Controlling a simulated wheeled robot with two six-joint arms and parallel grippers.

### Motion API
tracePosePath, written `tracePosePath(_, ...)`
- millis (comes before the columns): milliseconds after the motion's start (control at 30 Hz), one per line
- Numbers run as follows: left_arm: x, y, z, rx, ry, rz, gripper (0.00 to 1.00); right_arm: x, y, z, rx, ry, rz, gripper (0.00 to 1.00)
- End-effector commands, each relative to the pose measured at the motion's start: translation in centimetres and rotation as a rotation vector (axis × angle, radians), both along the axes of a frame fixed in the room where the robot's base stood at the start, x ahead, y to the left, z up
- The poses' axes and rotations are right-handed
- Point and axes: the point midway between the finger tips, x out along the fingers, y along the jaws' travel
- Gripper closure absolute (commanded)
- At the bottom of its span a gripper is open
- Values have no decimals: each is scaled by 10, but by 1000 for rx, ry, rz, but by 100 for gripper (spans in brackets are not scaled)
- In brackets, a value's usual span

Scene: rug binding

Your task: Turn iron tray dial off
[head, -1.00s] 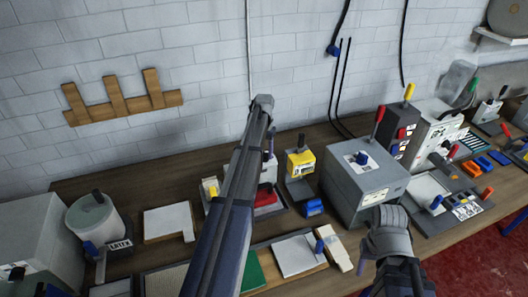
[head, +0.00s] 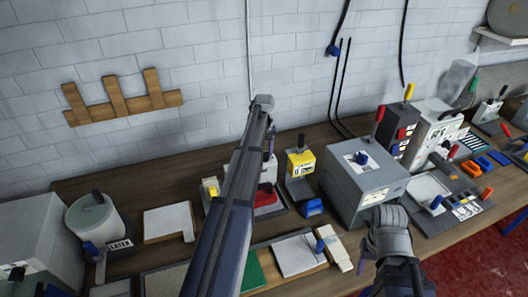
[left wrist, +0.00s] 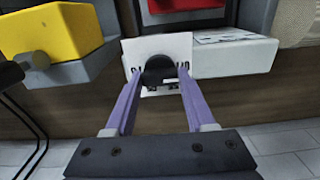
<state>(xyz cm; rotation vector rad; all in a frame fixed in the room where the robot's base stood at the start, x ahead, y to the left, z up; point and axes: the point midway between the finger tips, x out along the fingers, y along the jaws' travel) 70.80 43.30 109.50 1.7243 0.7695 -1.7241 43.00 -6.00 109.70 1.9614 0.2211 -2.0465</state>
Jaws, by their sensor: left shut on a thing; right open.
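In the left wrist view, a black dial (left wrist: 158,69) stands out from a white label plate (left wrist: 181,48) with dark markings. My left gripper (left wrist: 158,86) has its two purple fingers on either side of the dial and is shut on it. The dial covers part of the markings, so its setting cannot be read. In the head view, my left arm hides the left gripper and the dial. The red part of a station (head: 266,195) shows just right of that arm.
In the wrist view, a yellow block (left wrist: 62,38) stands left of the fingers and a white block (left wrist: 235,55) to the right. In the head view, a large grey box (head: 350,205) and a yellow-topped device (head: 300,162) stand right of my left arm. The bench is crowded.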

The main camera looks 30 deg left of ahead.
Motion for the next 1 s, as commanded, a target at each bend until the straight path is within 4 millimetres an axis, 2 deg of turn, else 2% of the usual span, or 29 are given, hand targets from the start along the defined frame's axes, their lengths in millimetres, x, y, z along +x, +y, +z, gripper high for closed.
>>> tracePosePath(633, 0, 0, 0, -1, 1, 42, 100, 0, 0, 0, 0, 0, 0, 50)
tracePosePath(667, 0, 0, 0, -1, 1, 42, 42, 0, 0, 0, 0, 0, 0, 50)
tracePosePath(900, 0, 0, 0, 0, 0, 41, 15, 0, 0, 0, 0, 0, 0, 50)
tracePosePath(1000, 0, 0, 0, 0, 0, 40, 15, 0, 0, 0, 0, 0, 0, 50)
